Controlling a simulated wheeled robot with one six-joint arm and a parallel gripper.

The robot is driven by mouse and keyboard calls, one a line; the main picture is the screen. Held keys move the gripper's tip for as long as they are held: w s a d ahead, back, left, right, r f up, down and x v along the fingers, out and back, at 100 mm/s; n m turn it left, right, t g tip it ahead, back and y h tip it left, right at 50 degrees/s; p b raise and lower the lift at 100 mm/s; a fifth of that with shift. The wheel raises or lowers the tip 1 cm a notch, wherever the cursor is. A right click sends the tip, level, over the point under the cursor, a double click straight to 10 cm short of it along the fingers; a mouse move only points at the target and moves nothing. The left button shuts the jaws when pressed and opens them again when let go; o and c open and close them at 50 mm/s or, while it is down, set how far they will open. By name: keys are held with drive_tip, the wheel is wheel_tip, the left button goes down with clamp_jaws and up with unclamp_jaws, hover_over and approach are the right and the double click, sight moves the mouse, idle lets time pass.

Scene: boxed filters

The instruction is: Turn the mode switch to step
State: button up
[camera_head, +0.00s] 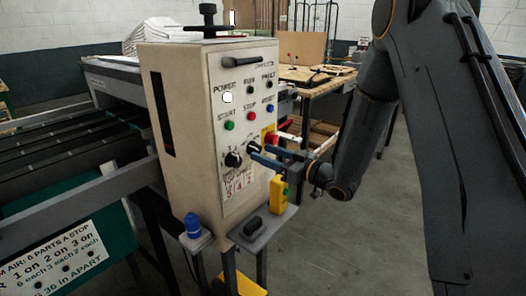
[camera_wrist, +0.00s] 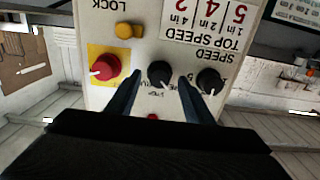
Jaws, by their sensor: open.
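A cream control box (camera_head: 180,110) stands in the head view, with two black knobs low on its front panel. The right-hand black knob, apparently the mode switch (camera_head: 253,147), is at the tips of my gripper (camera_head: 264,154). In the wrist view, which shows the panel upside down, this mode switch (camera_wrist: 159,73) lies between the two open fingers of my gripper (camera_wrist: 160,80). I see a gap on both sides of it. Its white mark points toward the picture's lower right; the lettering around it is partly hidden and unreadable. The other black knob, by SPEED (camera_wrist: 210,80), is just outside the right finger.
A red knob on a yellow plate (camera_wrist: 105,68) sits close outside the left finger. A yellow lock part (camera_wrist: 129,31) is beyond it. Below the panel, a yellow block (camera_head: 278,194) and a blue-capped item (camera_head: 193,226) stand on small shelves. A conveyor (camera_head: 70,140) is at left.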

drive_tip(key=shift+w+a, duration=0.5)
drive_tip(key=shift+a, duration=0.05)
drive_tip(key=c, duration=1)
drive_tip(key=shift+c, duration=0.2)
drive_tip(key=shift+m, duration=0.4)
drive_tip(key=m+p, duration=0.1)
drive_tip(key=m, duration=0.2)
drive_tip(key=shift+m+p, duration=0.35)
drive_tip(key=shift+m, duration=0.05)
drive_tip(key=shift+m+p, duration=0.65)
drive_tip(key=shift+m, duration=1.45)
